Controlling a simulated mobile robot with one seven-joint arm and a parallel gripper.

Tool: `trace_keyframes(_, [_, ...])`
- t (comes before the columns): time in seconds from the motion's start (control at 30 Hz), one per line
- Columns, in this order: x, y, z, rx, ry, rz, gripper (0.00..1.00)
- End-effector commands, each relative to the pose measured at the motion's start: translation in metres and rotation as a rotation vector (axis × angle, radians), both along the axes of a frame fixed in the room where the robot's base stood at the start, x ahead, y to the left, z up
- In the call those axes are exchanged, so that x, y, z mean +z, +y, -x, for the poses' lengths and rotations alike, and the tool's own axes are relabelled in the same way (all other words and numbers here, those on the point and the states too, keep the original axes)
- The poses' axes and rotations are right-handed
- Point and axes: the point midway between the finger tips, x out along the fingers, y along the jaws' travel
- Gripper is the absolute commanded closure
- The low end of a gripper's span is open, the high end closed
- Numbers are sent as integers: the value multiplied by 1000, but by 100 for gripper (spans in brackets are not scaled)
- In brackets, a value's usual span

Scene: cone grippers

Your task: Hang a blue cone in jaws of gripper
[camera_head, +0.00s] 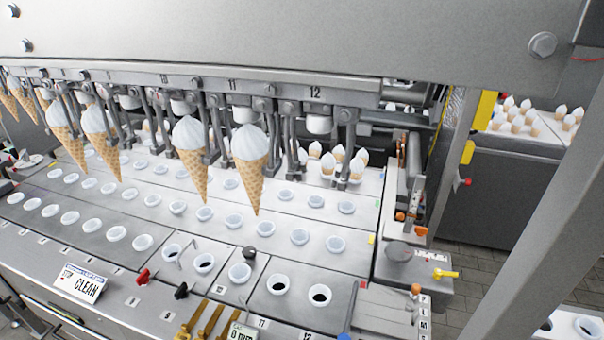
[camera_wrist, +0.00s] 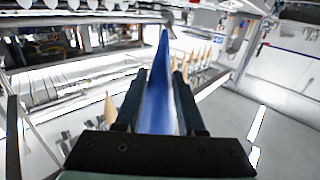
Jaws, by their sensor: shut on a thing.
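A long blue cone (camera_wrist: 160,105) lies between the two dark fingers of my gripper (camera_wrist: 160,76) in the wrist view. My gripper is shut on it, and its narrow end points away from me towards the top of the picture. Neither my gripper nor the blue cone shows in the head view. A row of machine jaws hangs under a rail in the head view. Waffle cones with white tops hang in some jaws, such as one near number 11 (camera_head: 251,172) and one to its left (camera_head: 195,165). The jaws below number 12 (camera_head: 345,150) hold no cone.
Below the jaws lies a metal deck (camera_head: 335,255) with rows of white cups. A steel beam (camera_head: 300,40) crosses above, and a slanted post (camera_head: 540,210) stands at the right. A sign reading CLEAN (camera_head: 80,284) sits at the front left.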

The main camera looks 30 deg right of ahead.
Motion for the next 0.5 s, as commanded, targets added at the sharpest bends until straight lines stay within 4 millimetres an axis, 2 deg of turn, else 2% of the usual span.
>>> trace_keyframes(0.3, [-4, 0, 0, 0, 2, 0, 100])
trace_keyframes(0.37, [-12, -1, 1, 0, 8, -1, 100])
trace_keyframes(0.5, [-43, -2, 7, 4, 19, -1, 100])
